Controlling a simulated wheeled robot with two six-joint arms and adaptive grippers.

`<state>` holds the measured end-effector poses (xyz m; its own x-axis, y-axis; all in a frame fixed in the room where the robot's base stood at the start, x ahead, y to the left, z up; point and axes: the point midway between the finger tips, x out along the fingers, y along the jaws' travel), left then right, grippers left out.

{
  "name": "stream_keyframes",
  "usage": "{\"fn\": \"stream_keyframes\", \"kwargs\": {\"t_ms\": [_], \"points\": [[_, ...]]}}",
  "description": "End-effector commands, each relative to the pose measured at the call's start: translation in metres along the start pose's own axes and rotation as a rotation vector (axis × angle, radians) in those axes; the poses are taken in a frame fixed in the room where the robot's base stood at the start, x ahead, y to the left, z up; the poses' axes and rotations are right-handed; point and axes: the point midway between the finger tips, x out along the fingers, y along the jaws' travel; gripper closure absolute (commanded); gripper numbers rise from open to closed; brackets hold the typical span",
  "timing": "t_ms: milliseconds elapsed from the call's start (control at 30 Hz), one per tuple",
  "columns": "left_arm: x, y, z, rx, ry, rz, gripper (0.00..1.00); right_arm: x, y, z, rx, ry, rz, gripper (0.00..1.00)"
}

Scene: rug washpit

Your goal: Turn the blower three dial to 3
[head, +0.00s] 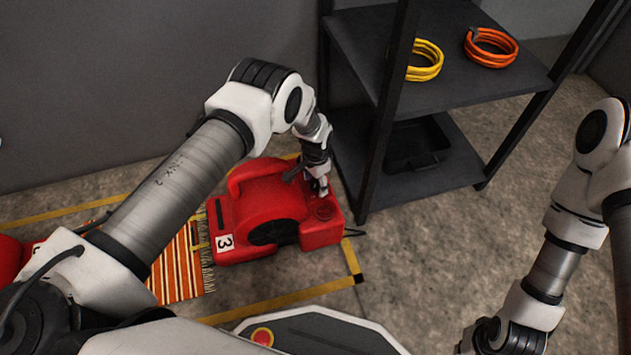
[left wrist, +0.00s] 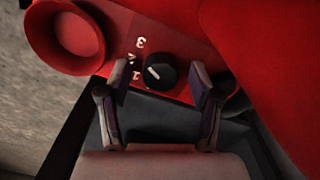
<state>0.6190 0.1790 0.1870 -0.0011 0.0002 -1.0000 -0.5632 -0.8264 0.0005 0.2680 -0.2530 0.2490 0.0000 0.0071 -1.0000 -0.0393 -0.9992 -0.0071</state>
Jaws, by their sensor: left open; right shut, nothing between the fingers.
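The red blower (head: 275,205) marked 3 stands on the floor below my left arm. In the left wrist view its black dial (left wrist: 162,71) has a white pointer line on its left side, nearest the 1, though the exact setting is hard to read. The white numbers 1, 2 and 3 (left wrist: 140,43) run up along the dial's left. My left gripper (head: 322,188) is over the blower's right end. In the left wrist view it is open, one finger on each side of the dial with gaps between. My right arm shows at the right, but its fingers are out of frame.
A dark metal shelf (head: 450,75) stands close behind and right of the blower, holding a yellow coil (head: 425,62) and an orange coil (head: 491,48). A striped rug (head: 178,268) lies left of the blower. Yellow floor tape (head: 290,300) runs in front. Floor at the right is clear.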

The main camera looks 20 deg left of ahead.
Motion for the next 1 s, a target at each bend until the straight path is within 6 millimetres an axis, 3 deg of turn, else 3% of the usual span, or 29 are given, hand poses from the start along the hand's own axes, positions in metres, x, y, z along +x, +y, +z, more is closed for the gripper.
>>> {"fn": "stream_keyframes", "kwargs": {"t_ms": [167, 400, 600, 1000], "points": [[-0.016, -0.001, -0.001, 0.0, 0.002, -0.001, 0.36, 0.0, 0.0, 0.0, 0.0, 0.0, 0.0, 1.0], [-0.076, -0.001, -0.001, 0.0, 0.003, -0.002, 0.36, 0.0, 0.0, 0.0, 0.0, 0.0, 0.0, 1.0], [-0.113, 0.0, 0.0, 0.0, 0.001, -0.001, 0.36, 0.0, 0.0, 0.0, 0.0, 0.0, 0.0, 1.0], [-0.12, 0.0, 0.0, 0.0, 0.0, 0.0, 0.36, 0.0, 0.0, 0.0, 0.0, 0.0, 0.0, 1.0]]}}
